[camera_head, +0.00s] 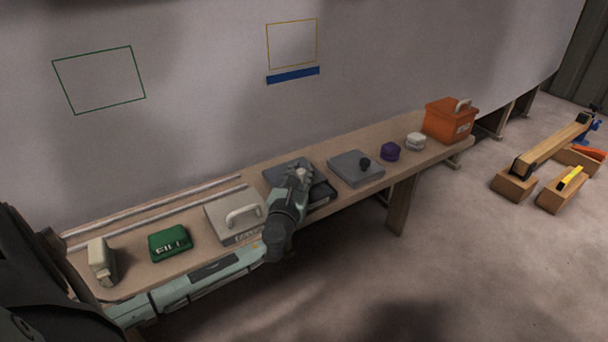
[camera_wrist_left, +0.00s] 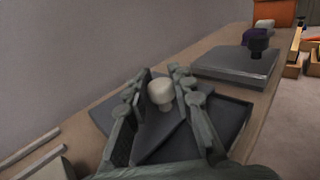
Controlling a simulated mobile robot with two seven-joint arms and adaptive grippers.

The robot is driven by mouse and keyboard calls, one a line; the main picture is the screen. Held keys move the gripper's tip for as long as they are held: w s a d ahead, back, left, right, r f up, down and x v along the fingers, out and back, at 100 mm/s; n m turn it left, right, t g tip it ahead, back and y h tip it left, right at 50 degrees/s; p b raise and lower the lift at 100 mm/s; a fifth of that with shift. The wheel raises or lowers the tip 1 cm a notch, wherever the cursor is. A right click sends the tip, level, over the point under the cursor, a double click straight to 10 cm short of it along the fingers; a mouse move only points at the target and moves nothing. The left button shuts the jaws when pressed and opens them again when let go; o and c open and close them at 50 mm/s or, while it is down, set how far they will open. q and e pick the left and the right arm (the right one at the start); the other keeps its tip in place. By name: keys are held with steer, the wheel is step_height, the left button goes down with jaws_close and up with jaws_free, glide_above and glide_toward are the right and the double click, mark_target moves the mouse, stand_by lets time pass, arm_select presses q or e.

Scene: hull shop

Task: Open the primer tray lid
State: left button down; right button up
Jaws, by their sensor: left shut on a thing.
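My left gripper (camera_head: 301,178) is shut on the pale knob (camera_wrist_left: 161,92) of a flat grey lid (camera_head: 280,168). In the left wrist view, the gripper's fingers stand on either side of the knob. The lid (camera_wrist_left: 172,137) is out of line with the dark grey tray (camera_wrist_left: 238,113), whose right part shows uncovered beside it. The tray (camera_head: 321,192) sits on the bench, partly hidden by my gripper. I cannot tell how far the lid is raised. My right gripper is not in view.
A grey closed tray with a dark knob (camera_head: 356,168) stands just right. On the bench (camera_head: 190,258) are a grey box with a handle (camera_head: 234,217), a green pack (camera_head: 170,243), a purple piece (camera_head: 390,151) and an orange box (camera_head: 449,122). Two rods lie along the wall.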

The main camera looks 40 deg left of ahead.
arm_select(q)
steer(key=c, duration=1.4)
jaws_free()
steer(key=shift+o, duration=0.6)
steer(key=v, duration=1.2)
